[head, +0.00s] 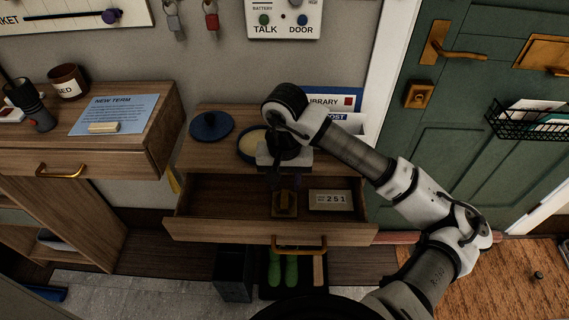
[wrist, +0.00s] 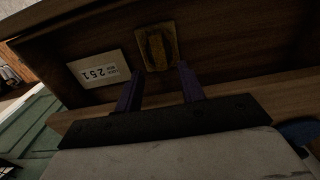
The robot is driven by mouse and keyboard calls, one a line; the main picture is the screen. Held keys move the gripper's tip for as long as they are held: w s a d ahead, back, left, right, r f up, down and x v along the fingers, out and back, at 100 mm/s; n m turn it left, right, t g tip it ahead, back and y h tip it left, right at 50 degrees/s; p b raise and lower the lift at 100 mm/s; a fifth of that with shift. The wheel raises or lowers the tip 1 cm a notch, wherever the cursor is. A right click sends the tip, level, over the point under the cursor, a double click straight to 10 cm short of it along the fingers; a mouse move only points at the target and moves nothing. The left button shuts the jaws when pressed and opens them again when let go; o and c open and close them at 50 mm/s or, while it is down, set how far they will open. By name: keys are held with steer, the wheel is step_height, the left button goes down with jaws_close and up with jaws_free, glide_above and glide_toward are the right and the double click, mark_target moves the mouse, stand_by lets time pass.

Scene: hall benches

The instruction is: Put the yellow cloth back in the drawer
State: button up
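The drawer (head: 235,198) is pulled open below the middle cabinet top; its inside wood also shows in the wrist view (wrist: 215,48). A small strip of yellow (head: 174,182), possibly the cloth, shows in the gap left of the drawer; most of it is hidden. Inside the drawer lie a small square brown item with a dull yellow middle (head: 285,205) and a white "251" card (head: 331,200). My gripper (wrist: 160,85) is over the drawer, pointing down, its purple fingers apart with nothing seen between them.
A blue lid (head: 211,126) and an open round tin (head: 252,146) sit on the cabinet top, the tin partly behind my arm. A brass handle (head: 299,245) is on the drawer front. Below are a dark bin (head: 233,272) and green boots (head: 283,270). The drawer's left half is bare.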

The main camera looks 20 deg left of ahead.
mark_target(284, 196)
step_height(284, 196, up, 8)
steer(key=b, duration=0.1)
steer(key=shift+f, duration=0.25)
